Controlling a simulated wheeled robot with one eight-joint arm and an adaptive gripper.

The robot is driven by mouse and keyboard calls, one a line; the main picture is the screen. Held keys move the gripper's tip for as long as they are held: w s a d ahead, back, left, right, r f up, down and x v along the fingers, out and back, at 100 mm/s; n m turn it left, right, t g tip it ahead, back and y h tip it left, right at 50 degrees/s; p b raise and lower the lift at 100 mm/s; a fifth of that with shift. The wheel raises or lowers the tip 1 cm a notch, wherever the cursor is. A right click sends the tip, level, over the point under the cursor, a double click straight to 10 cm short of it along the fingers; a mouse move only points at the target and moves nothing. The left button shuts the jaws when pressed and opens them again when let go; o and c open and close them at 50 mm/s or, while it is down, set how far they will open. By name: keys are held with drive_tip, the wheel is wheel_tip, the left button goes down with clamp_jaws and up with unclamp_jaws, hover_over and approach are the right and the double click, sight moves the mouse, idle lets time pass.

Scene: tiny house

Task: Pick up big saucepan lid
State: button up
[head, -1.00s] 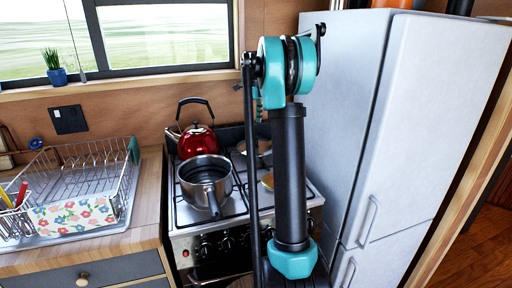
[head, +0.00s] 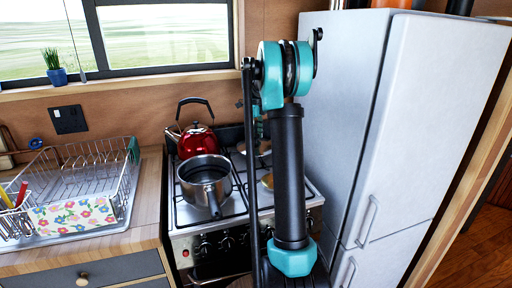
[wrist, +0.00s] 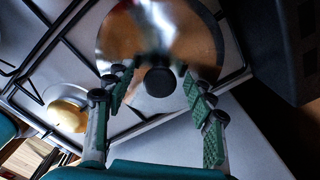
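The big saucepan lid (wrist: 118,42) is a round, shiny metal disc with a black knob (wrist: 159,81). It lies over the stove grate in the wrist view. My gripper (wrist: 154,82) is open, with one green-padded finger on each side of the knob. I cannot tell whether the fingers touch it. In the head view, a sliver of metal (head: 241,148), probably the lid, shows beside my arm, which hides most of the rest and most of the gripper.
A saucepan (head: 205,172) stands on the stove's front left, with a red kettle (head: 197,139) behind it. A small yellowish round thing (wrist: 68,114) lies near the lid. The fridge (head: 370,110) stands close on the right, and a dish rack (head: 85,180) is at left.

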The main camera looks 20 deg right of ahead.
clamp_jaws()
drive_tip(key=shift+r, duration=0.1)
idle(0.4)
